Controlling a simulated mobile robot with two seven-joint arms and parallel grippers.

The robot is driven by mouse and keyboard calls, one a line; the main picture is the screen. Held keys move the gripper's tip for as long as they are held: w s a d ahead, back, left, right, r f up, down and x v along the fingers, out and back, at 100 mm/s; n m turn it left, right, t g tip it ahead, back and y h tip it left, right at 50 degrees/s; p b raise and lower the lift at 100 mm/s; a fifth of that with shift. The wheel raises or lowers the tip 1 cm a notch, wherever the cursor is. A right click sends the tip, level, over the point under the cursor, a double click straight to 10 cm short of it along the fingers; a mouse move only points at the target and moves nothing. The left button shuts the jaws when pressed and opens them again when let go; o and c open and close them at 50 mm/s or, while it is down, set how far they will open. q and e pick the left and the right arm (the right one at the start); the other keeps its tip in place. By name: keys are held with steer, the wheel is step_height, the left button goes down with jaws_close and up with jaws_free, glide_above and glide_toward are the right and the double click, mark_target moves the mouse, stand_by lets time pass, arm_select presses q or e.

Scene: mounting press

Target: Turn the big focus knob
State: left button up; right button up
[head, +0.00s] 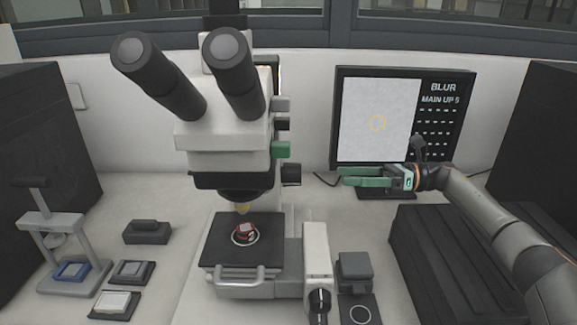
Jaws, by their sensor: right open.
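A white and black microscope (225,140) with two eyepieces stands left of the middle. A black ribbed knob (291,174) sticks out of its right side, low on the column, and looks like the big focus knob. My right gripper (346,177), with green fingers, points left towards it at about the same height in the picture. The fingers are apart and empty, with a clear gap between them and the knob. My left gripper is out of the view.
A red sample (246,230) sits on the black stage (212,250). A pale block with a dark dial (319,298) stands right of the stage. A mounting press (50,225) and small trays (132,270) are at left. A dark ribbed box (430,260) lies under my right arm.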

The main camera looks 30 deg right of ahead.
mark_target(298, 175)
steer(key=p+x, duration=0.3)
steer(key=x, duration=0.9)
steer(key=shift+s+a, duration=0.1)
steer(key=shift+a, duration=0.05)
steer(key=c, duration=1.4)
